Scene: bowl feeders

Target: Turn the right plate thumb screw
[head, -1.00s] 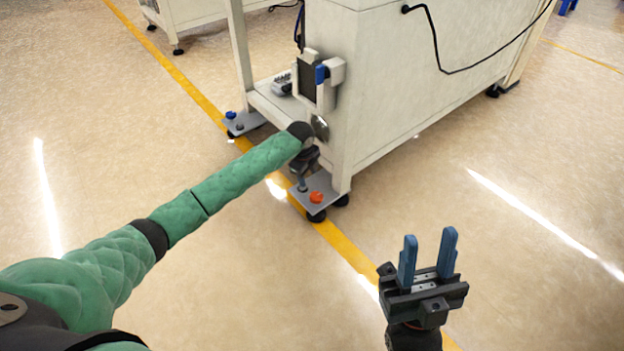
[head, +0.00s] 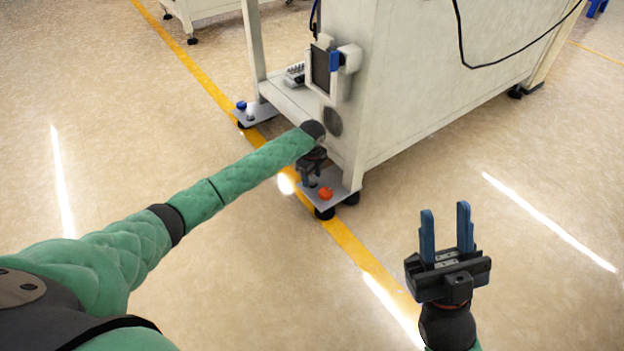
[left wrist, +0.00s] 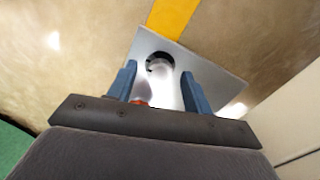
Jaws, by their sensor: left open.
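The right plate (head: 347,188) is a small grey plate at the foot of the cabinet's near corner. An orange knob (head: 325,193), apparently the thumb screw, stands on it. My left gripper (head: 309,180) is open over this plate, just left of the orange knob. In the left wrist view the open fingers (left wrist: 159,78) straddle part of the plate (left wrist: 212,82), with a dark round opening (left wrist: 160,64) between their tips. A bit of orange (left wrist: 140,102) shows low near the left finger, mostly hidden. I cannot tell whether the fingers touch anything. My right gripper (head: 446,225) is open and empty.
The white cabinet (head: 420,90) rises right behind the plate, close to my left arm. A second plate (head: 257,113) with a blue knob (head: 241,105) lies further back left. A handheld panel (head: 328,68) hangs on the cabinet. The floor at front is clear.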

